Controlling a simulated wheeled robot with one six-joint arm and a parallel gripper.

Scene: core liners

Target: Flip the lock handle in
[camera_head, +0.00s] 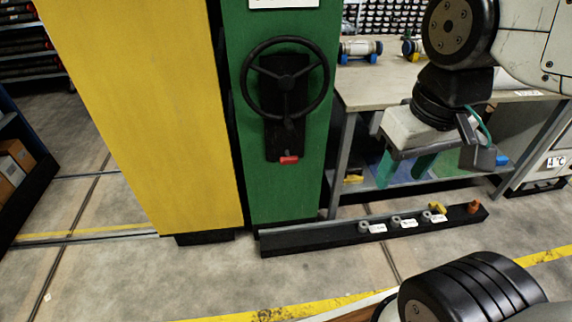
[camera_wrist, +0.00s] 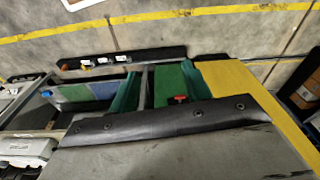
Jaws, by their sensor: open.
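The red-tipped lock handle (camera_head: 289,160) is at the lower end of a black plate (camera_head: 272,146) on the green cabinet (camera_head: 250,190). A black handwheel (camera_head: 247,82) is mounted above it. The red tip also shows in the wrist view (camera_wrist: 180,99), between the green fingers. My gripper (camera_head: 405,172) hangs to the right of the cabinet in the head view, apart from the handle. Its two green fingers are spread with nothing between them. In the wrist view my gripper (camera_wrist: 160,88) shows partly behind its dark body edge, which hides the wheel.
A yellow cabinet (camera_head: 150,110) stands left of the green one. A workbench (camera_head: 385,82) is at the right, behind my arm. A low black rail (camera_head: 310,241) with small fittings lies on the floor in front. Open floor (camera_head: 200,275) lies before the cabinets.

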